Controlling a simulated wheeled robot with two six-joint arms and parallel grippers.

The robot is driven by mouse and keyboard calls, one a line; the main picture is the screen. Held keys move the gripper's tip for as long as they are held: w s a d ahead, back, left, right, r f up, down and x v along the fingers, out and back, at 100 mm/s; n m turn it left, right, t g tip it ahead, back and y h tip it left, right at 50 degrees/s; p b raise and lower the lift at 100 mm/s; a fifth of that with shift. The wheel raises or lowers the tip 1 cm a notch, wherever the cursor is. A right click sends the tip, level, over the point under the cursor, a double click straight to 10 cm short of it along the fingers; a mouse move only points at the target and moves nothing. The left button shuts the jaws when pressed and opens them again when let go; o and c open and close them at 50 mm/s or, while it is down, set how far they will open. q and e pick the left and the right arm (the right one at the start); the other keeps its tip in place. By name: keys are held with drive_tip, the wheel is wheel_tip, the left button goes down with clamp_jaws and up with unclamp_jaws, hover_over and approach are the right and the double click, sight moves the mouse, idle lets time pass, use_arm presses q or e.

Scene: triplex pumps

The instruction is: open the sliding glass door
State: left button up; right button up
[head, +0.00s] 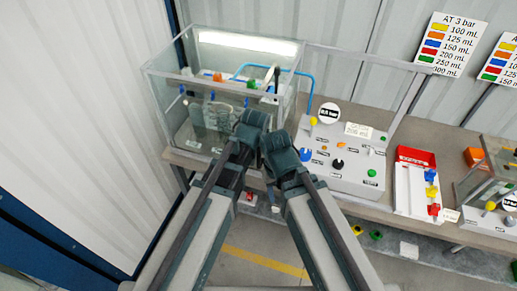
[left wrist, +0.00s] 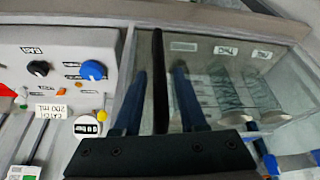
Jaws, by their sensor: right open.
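The glass cabinet (head: 215,95) stands at the left end of the bench, with pump cylinders (left wrist: 225,92) behind its glass door. In the left wrist view a dark upright bar (left wrist: 158,90), apparently the door's handle or edge, runs between the fingers of my left gripper (left wrist: 160,70). Those fingers are apart, with gaps on both sides of the bar. In the head view my left gripper (head: 250,128) is at the cabinet's front right side and hides part of the door. My right gripper (head: 279,152) is beside it, open, in front of the control panel. I see nothing in it.
The sloped control panel (head: 342,160) with knobs, buttons and a round gauge (head: 329,113) stands right of the cabinet. A blue tube (head: 311,85) runs between them. A red and white tray (head: 415,185) and another glass box (head: 492,172) are farther right.

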use_arm(q)
clamp_jaws()
idle(1.2)
